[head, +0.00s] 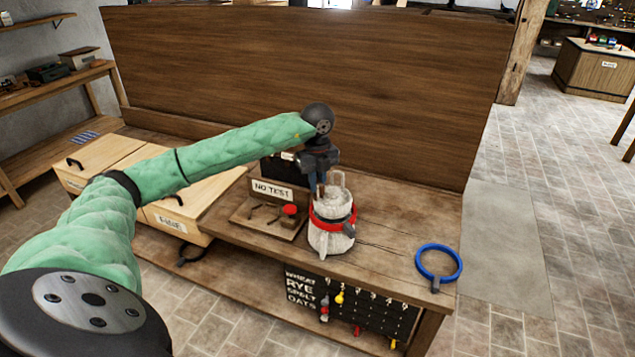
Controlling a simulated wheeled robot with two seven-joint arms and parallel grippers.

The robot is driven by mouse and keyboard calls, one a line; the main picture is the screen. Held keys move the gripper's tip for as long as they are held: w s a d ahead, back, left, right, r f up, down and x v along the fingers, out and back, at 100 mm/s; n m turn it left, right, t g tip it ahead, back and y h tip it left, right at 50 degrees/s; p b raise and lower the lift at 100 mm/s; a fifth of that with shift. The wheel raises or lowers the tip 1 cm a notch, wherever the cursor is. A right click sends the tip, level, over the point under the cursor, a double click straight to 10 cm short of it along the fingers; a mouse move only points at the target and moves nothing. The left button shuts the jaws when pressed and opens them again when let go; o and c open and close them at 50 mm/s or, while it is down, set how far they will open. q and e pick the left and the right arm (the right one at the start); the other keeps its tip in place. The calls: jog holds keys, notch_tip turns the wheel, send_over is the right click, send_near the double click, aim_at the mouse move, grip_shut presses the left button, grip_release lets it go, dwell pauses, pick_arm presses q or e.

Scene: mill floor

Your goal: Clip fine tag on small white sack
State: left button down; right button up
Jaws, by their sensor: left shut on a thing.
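The small white sack (331,241) stands upright on the wooden bench, with a pale loop at its top. A red ring (326,222) with a grey lever goes around its upper part. My left gripper (319,190) points down at the sack's top, just left of the loop. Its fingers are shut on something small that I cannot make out. I cannot pick out a separate fine tag; the fingers and sack may hide it. My right gripper is not in view.
A blue ring (438,262) with a grey handle lies at the bench's right end. Left of the sack is a wooden tray with a "NO TEST" sign (272,190) and a red knob (290,210). A tall wooden panel (300,80) stands behind. A dark grain board (350,308) hangs below.

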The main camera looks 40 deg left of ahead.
aim_at(318, 192)
pick_arm(q)
jog(key=shift+f, duration=0.35)
jog(key=shift+f+b, duration=0.35)
jog(key=shift+b, duration=0.15)
jog(key=shift+f+b, duration=0.3)
jog(key=shift+f, duration=0.05)
jog(key=shift+f+b, duration=0.5)
jog(key=shift+f, duration=0.2)
jog(key=shift+f, duration=0.2)
jog(key=c, duration=1.3)
grip_release()
